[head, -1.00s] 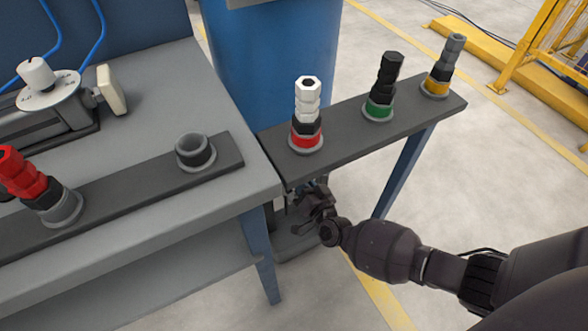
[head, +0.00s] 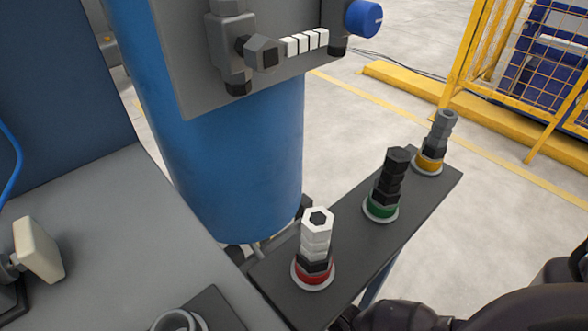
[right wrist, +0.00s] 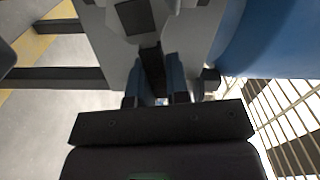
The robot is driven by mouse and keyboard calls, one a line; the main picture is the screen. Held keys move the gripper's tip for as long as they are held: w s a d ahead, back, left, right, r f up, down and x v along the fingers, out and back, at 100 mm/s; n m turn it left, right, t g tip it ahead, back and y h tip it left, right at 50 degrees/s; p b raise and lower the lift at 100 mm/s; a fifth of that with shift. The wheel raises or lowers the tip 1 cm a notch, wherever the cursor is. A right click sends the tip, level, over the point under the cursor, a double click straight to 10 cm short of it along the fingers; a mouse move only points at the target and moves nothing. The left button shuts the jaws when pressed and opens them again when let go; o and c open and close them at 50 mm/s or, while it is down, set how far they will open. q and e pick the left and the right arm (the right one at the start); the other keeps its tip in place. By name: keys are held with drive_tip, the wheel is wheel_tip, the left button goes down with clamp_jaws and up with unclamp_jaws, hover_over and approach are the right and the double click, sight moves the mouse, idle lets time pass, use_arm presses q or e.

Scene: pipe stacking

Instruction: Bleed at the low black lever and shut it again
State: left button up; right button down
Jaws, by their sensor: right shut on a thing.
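The black lever (right wrist: 152,62) shows in the right wrist view as a dark narrow bar running up from between my fingers. My right gripper (right wrist: 156,88) is shut on it; its fingers stand close on either side, and the dark gripper body hides the lower part. In the head view, the lever and my right gripper are out of sight, with only part of my dark arm at the bottom right. The blue tank (head: 230,150) stands at the centre left in the head view and at the upper right in the wrist view (right wrist: 270,40). My left gripper is not in view.
A dark narrow shelf (head: 345,250) carries a white stack (head: 317,235), a black stack (head: 390,178) and a grey stack (head: 440,135). A grey panel (head: 190,75) with a blue knob (head: 363,18) is on the tank. A grey bench (head: 120,230) is left; a yellow fence (head: 480,60) stands right.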

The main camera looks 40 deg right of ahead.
drive_tip(key=shift+f+m, duration=0.6)
drive_tip(key=shift+m, duration=0.4)
drive_tip(key=shift+f, duration=0.1)
drive_tip(key=shift+m, duration=0.3)
drive_tip(key=c, duration=1.1)
unclamp_jaws()
